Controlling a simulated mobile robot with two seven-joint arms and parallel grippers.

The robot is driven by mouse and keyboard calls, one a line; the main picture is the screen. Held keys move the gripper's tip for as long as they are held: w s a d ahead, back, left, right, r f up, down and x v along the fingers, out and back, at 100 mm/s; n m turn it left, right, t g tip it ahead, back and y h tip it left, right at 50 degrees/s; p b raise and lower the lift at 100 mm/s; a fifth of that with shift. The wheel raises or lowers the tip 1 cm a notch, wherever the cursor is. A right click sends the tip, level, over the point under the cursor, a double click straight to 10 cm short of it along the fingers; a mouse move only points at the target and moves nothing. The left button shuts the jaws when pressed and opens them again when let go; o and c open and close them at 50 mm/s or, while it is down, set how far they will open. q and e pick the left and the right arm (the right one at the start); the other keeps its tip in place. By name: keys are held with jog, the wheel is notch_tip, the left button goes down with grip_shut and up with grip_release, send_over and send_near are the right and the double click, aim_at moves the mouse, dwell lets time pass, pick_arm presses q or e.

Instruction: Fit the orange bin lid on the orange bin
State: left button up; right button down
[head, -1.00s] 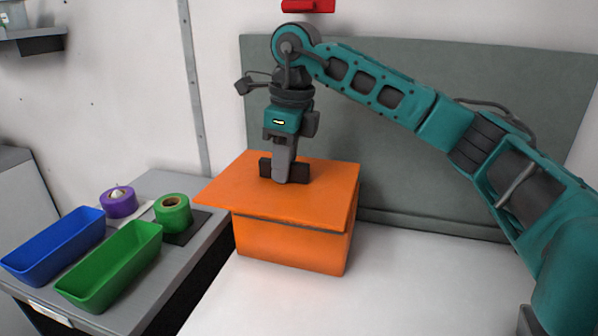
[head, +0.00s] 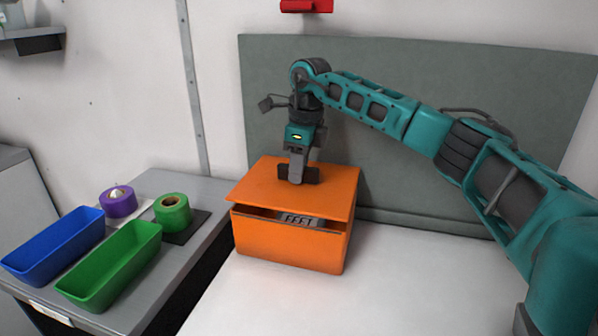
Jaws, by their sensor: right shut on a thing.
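The orange bin (head: 285,245) stands on the white table in the middle of the head view. The orange bin lid (head: 325,196) is over the bin, set toward the back. A gap shows between the lid's front edge and the bin's front rim, and a grey thing with dark marks (head: 298,219) shows inside. My right gripper (head: 297,178) is shut on the dark handle (head: 312,175) on top of the lid, pointing down from above. Whether the lid touches the bin's rear rim is hidden. My left gripper is not in view.
On the grey side table at left are a blue tray (head: 52,246), a green tray (head: 112,264), a purple tape roll (head: 119,202) and a green tape roll (head: 172,213). A grey-green panel (head: 430,130) stands behind the bin. The white table (head: 420,285) is clear in front and right.

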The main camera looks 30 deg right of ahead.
jog(key=shift+w+d+f, duration=0.15)
jog(key=shift+d+f, duration=0.05)
jog(key=shift+f, duration=0.35)
jog(key=shift+f, duration=0.1)
jog(key=shift+f, duration=0.4)
jog(key=c, duration=1)
grip_release()
